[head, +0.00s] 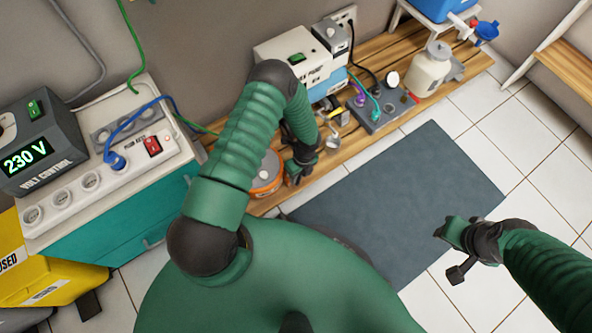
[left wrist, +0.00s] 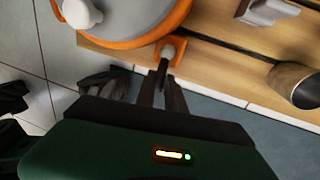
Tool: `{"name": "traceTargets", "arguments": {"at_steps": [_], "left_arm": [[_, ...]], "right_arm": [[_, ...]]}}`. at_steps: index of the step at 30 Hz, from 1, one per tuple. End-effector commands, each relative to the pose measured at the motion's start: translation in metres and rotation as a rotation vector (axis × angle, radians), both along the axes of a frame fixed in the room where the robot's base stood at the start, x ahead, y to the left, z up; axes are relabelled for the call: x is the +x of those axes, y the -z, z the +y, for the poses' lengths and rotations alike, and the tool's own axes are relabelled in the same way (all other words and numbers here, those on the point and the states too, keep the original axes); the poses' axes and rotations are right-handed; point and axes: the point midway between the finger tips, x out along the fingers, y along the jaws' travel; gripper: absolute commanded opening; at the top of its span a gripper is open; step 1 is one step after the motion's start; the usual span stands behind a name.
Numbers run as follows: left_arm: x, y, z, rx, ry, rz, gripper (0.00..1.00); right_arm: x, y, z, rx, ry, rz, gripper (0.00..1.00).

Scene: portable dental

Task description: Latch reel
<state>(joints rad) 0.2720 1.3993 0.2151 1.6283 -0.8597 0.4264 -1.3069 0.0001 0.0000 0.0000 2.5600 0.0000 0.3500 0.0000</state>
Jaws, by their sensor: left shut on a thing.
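The reel is a round orange drum with a grey top. It stands on the wooden bench (head: 366,130) in the head view, partly hidden behind my left arm. In the left wrist view the reel (left wrist: 128,42) fills the upper left, with a pale knob on top. A small orange tab with a grey-tipped latch (left wrist: 168,52) sticks out from its rim. My left gripper (head: 303,168) is beside the reel's right side. In the wrist view its dark fingers (left wrist: 163,88) are shut on the latch's dark stem. My right gripper (head: 452,235) hangs over the floor, away from the bench; its jaw opening is unclear.
A metal cylinder (left wrist: 297,84) lies right of the latch in the wrist view. A white pump unit (head: 300,48), a grey tool block (head: 378,118) and a white bottle (head: 430,70) stand along the bench. A dark mat (head: 405,195) covers clear floor in front.

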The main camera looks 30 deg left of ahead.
Motion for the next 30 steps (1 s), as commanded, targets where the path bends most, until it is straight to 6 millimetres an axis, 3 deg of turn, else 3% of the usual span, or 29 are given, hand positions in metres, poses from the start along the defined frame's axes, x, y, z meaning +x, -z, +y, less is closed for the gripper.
{"name": "traceTargets", "arguments": {"at_steps": [8, 30], "left_arm": [[0.007, -0.001, -0.001, -0.002, -0.151, -0.002, 0.00], [0.033, -0.001, 0.006, -0.001, -0.844, -0.004, 0.00]], "right_arm": [[0.000, -0.004, 0.000, 0.000, 0.000, 0.000, 0.36], [0.000, -0.013, 0.000, 0.000, 0.000, 0.000, 0.36]]}}
